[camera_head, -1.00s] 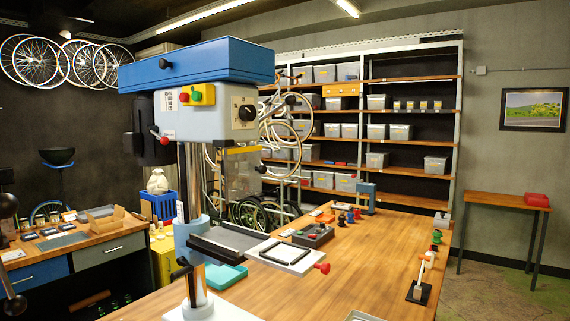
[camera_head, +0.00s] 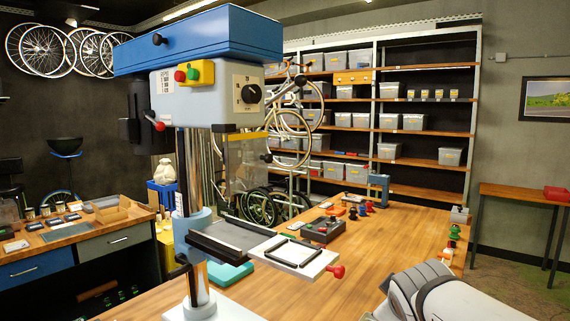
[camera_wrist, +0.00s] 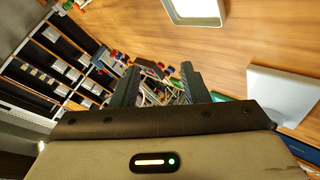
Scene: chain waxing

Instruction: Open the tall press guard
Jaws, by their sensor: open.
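The tall press (camera_head: 215,95) stands at the left of the wooden bench in the head view, with a blue top cover, grey head, round column and flat table. Its guard (camera_head: 247,160) is a clear panel with a yellow upper edge, hanging below the head on the right side. It appears lowered. My gripper (camera_wrist: 157,85) shows only in the wrist view, its two dark fingers apart with nothing held between them. In the head view only part of my arm shows at lower right, well away from the guard.
The bench top (camera_head: 350,255) is largely clear in the middle. A red-knobbed white plate (camera_head: 300,255) juts out from the press. A shelf rack (camera_head: 425,135) stands behind.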

